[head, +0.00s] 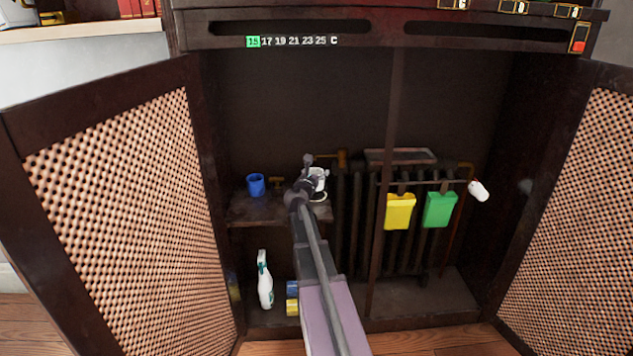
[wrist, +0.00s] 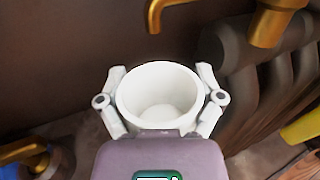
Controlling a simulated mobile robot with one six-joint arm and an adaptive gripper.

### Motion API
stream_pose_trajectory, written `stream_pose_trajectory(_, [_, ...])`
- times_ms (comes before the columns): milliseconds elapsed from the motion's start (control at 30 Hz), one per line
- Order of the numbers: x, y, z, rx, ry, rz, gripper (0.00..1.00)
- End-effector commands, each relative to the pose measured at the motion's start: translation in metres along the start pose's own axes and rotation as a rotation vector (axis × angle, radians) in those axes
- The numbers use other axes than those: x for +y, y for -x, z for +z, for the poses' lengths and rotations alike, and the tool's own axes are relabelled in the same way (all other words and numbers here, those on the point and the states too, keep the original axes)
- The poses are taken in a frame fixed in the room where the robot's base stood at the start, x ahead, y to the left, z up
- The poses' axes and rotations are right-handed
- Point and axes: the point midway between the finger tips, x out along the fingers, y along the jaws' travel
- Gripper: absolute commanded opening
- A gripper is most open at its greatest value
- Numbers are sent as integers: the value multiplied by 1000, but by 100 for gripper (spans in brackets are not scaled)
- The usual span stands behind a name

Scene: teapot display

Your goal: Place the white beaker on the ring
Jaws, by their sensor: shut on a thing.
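The white beaker (head: 319,180) is above or at the right end of the small shelf inside the cabinet. In the wrist view, the beaker (wrist: 160,92) is upright, with its open mouth facing the camera, and it looks empty. My gripper (wrist: 161,100) is shut on it, with one finger on each side. In the head view, my gripper (head: 309,187) partly covers the beaker. I cannot clearly make out the ring in either view. The beaker's underside is hidden, so I cannot tell whether it touches anything below.
Brass taps (wrist: 274,22) are close to the beaker. A dark radiator (head: 356,215) with a yellow container (head: 399,211) and a green container (head: 440,209) is to the right. A spray bottle (head: 265,283) stands below.

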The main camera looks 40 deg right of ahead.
Motion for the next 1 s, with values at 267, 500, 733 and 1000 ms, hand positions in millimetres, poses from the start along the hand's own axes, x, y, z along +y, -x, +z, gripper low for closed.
stream_pose_trajectory(267, [0,0,-25,0,0,0,31])
stream_pose_trajectory(500, [0,0,-30,0,0,0,31])
stream_pose_trajectory(733, [0,0,-29,0,0,0,31])
stream_pose_trajectory(1000, [0,0,-32,0,0,0,100])
